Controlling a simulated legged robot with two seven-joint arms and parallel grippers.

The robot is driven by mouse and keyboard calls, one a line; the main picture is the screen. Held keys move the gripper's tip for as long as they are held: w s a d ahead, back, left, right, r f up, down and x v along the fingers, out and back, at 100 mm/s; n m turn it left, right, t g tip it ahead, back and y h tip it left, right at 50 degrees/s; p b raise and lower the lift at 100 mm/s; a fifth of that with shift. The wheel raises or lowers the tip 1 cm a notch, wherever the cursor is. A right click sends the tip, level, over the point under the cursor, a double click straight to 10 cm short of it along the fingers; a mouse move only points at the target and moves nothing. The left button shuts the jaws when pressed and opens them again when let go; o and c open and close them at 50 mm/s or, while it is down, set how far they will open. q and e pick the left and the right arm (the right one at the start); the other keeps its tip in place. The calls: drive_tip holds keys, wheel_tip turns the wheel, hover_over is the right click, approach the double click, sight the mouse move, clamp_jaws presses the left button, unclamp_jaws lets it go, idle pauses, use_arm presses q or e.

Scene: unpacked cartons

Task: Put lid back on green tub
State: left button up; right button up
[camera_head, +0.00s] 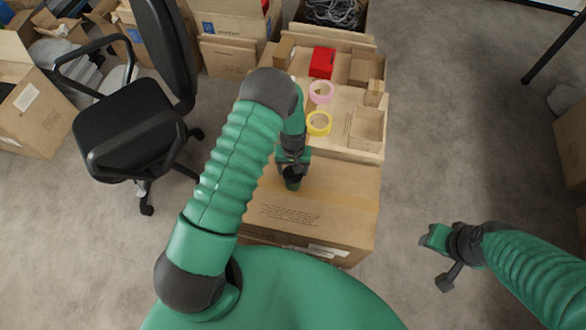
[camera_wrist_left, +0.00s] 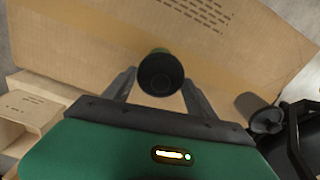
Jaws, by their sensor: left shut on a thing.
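The small green tub (camera_head: 293,185) stands on the big closed carton below my left gripper. In the left wrist view a sliver of the green tub (camera_wrist_left: 157,50) shows behind a dark round piece, which looks like the black lid (camera_wrist_left: 160,75). My left gripper (camera_head: 292,170) is shut on this dark lid, with one finger on each side of it. I cannot tell whether the lid touches the tub's rim or is just above it. My right gripper (camera_head: 440,258) hangs over the floor at the right, far from the tub; its opening is unclear.
The big carton (camera_head: 330,205) has free room around the tub. Beyond it, a wooden surface (camera_head: 341,131) bears a yellow tape roll (camera_head: 319,123), a pink tape roll (camera_head: 321,92), a red box (camera_head: 322,62) and small trays. A black office chair (camera_head: 130,130) stands at the left.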

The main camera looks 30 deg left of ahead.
use_arm(q)
drive_tip(key=shift+f, duration=0.1)
idle(0.5)
drive_tip(key=o, duration=1.4)
drive_tip(key=shift+o, duration=0.3)
drive_tip(key=shift+o, duration=0.6)
